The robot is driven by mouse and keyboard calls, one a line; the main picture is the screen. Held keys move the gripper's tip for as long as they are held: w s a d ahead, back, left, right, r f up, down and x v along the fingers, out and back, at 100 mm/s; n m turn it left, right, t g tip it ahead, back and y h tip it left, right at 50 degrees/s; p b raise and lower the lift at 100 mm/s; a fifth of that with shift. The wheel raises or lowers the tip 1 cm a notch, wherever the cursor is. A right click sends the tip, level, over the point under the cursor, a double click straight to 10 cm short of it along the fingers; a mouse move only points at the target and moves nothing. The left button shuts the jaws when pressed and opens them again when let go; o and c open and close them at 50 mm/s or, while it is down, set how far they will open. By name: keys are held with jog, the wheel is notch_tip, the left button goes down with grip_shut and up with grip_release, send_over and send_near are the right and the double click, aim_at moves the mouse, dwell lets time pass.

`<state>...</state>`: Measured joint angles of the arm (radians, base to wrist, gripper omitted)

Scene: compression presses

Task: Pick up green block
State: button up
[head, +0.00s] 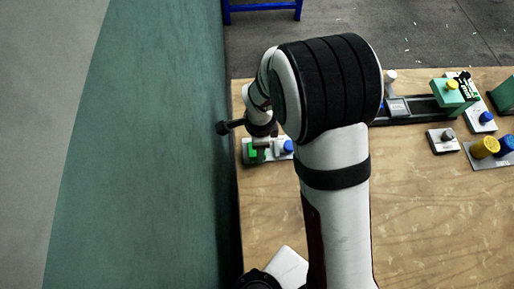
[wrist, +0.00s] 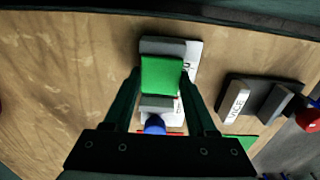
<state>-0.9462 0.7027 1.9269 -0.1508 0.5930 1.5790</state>
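The green block (wrist: 162,78) sits on a small grey and white fixture (wrist: 192,56) in the wrist view. It also shows in the head view (head: 253,152) near the table's left edge. A blue knob (wrist: 155,124) stands on the same fixture. My gripper (wrist: 160,74) is open, with one dark finger on each side of the green block. The fingers appear close to its sides, but I cannot tell whether they touch it. In the head view, my gripper (head: 263,141) is just above the fixture and partly hides it.
The wooden table (head: 430,215) is clear in front.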

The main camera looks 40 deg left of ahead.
grip_shut()
jog(key=shift+r, duration=0.1)
jog(key=shift+r, duration=0.35)
notch_tip(320, 180, up, 3)
jog(key=shift+f, duration=0.1)
jog(key=w+d+r, duration=0.4)
jog(key=d+r, duration=0.3)
jog(key=d, duration=0.3)
jog(key=w+a+f+n, duration=0.1)
jog(key=w+a+n, duration=0.3)
jog(key=a+n, duration=0.5)
jog(key=w+a+f+n, duration=0.2)
jog(key=w+a+n, duration=0.2)
jog(key=a+n, duration=0.5)
jog(key=shift+w+a, duration=0.2)
jog(key=shift+w, duration=0.15)
jog(key=shift+r, duration=0.1)
